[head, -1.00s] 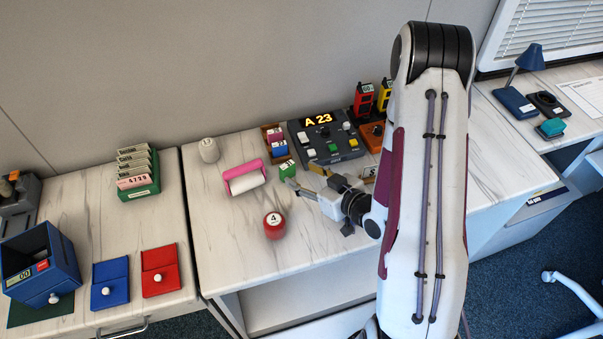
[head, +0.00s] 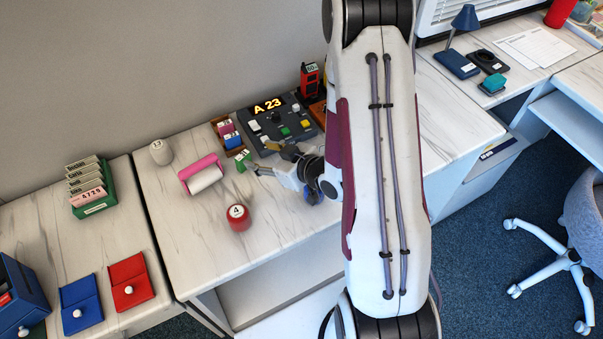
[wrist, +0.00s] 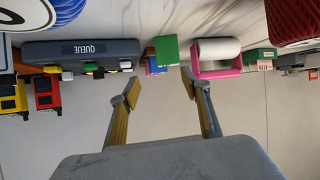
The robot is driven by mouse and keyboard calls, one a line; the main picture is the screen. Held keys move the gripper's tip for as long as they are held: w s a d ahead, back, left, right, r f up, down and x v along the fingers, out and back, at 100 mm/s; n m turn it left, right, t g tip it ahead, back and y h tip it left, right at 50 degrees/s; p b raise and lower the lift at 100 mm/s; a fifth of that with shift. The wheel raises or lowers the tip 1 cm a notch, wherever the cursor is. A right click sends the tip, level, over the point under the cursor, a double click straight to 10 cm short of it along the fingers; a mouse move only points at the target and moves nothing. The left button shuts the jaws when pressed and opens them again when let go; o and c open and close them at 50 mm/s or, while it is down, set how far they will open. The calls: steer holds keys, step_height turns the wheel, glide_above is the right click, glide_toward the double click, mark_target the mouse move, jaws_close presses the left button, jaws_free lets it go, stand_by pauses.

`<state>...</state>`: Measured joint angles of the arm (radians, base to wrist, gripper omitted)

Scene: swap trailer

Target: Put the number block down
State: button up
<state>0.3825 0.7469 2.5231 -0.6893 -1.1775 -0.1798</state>
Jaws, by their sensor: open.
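A small green block (head: 242,165) with a white number label stands on the pale worktop, just in front of the wooden tray (head: 237,151). Its exact number is too small to read. My gripper (head: 266,160) is open and empty, just right of the green block and apart from it. In the wrist view, which is upside down, the green block (wrist: 165,50) shows beyond the gap between my open fingers (wrist: 160,88). The tray holds a pink block (head: 224,127) and a blue block (head: 232,140).
A console (head: 281,128) reading "A 23" stands behind my gripper. A pink-framed white roller (head: 203,177) is left of the block. A red ball marked 4 (head: 237,218) sits in front, and a white ball (head: 160,152) at the back left.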

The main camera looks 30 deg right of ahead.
steer(key=s+d+r+m+g+h, duration=0.1)
steer(key=s+d+r+g+h, duration=0.15)
steer(key=r, duration=0.55)
steer(key=s+d+r+m+g+h, duration=0.1)
steer(key=s+d+r+h, duration=0.15)
steer(key=r, duration=0.65)
steer(key=s+a+r+m, duration=0.1)
steer(key=s+a+r, duration=0.1)
steer(key=s, duration=0.5)
steer(key=s+a+r+m+g, duration=0.1)
steer(key=s+a+r, duration=0.2)
steer(key=s, duration=0.4)
steer(key=s+a+r+m+g, duration=0.1)
steer(key=s+a+r, duration=0.2)
steer(key=s, duration=0.4)
steer(key=shift+s+r+y, duration=0.35)
steer(key=shift+r+y, duration=0.05)
steer(key=shift+g, duration=0.25)
stand_by(0.6)
